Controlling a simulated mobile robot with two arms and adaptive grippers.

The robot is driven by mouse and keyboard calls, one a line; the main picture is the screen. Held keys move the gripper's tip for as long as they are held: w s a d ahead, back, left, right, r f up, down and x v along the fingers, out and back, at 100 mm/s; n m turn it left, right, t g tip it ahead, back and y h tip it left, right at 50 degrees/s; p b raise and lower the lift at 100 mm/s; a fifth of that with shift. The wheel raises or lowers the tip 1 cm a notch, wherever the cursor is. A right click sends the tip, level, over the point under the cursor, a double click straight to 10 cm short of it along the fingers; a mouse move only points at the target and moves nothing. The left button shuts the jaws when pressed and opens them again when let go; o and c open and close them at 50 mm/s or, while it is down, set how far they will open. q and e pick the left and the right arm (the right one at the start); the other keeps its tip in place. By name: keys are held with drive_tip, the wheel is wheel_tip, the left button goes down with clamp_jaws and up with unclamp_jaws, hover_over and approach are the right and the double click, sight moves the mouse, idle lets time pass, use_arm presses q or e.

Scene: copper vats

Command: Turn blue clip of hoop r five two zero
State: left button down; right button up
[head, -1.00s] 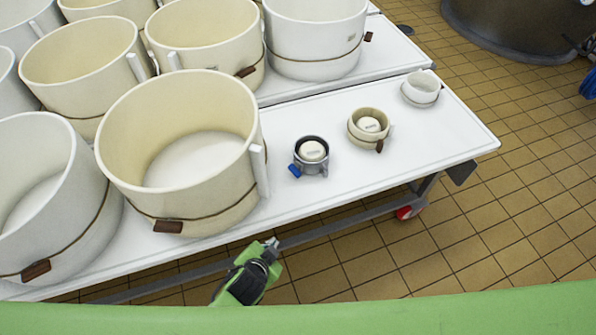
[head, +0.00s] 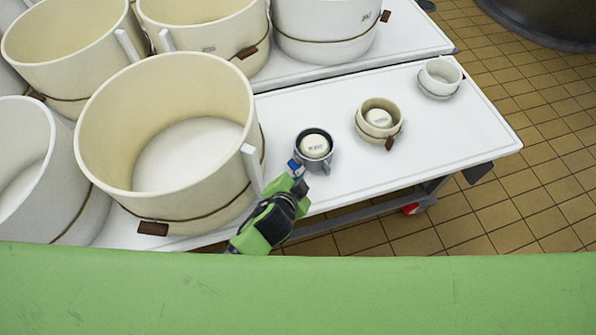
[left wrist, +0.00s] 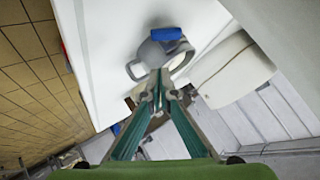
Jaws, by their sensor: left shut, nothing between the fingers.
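A small grey metal hoop (head: 326,163) sits on the white table, around a cream round block (head: 314,146) with a label too small to read. Its blue clip (head: 293,165) is on the near left side, partly hidden by my gripper. My left gripper (head: 297,173) is shut and empty, just in front of the clip; I cannot tell if they touch. In the left wrist view the hoop (left wrist: 137,70) and blue clip (left wrist: 166,34) lie beyond the shut fingertips (left wrist: 164,80). My right gripper is not in view.
A large cream hoop (head: 165,90) stands close left of the grey hoop. A small cream hoop (head: 378,122) and a small white one (head: 439,78) stand to the right. More large hoops fill the back left. The table's (head: 450,135) right front is clear.

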sight(295, 167)
use_arm(q)
drive_tip(key=x, duration=0.3)
drive_tip(key=shift+w+d+f, duration=0.1)
drive_tip(key=shift+w, duration=0.05)
drive_tip(key=shift+w+a+f+b, duration=0.2)
drive_tip(key=shift+a+f, duration=0.1)
drive_tip(key=shift+f, duration=0.3)
drive_tip(key=shift+w+a+f+b, duration=0.15)
drive_tip(key=shift+a+f, duration=0.1)
drive_tip(key=shift+f, duration=0.3)
drive_tip(key=shift+w+a+f, duration=0.2)
drive_tip(key=shift+f, duration=0.3)
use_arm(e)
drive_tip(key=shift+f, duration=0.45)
use_arm(q)
drive_tip(key=shift+a, duration=0.15)
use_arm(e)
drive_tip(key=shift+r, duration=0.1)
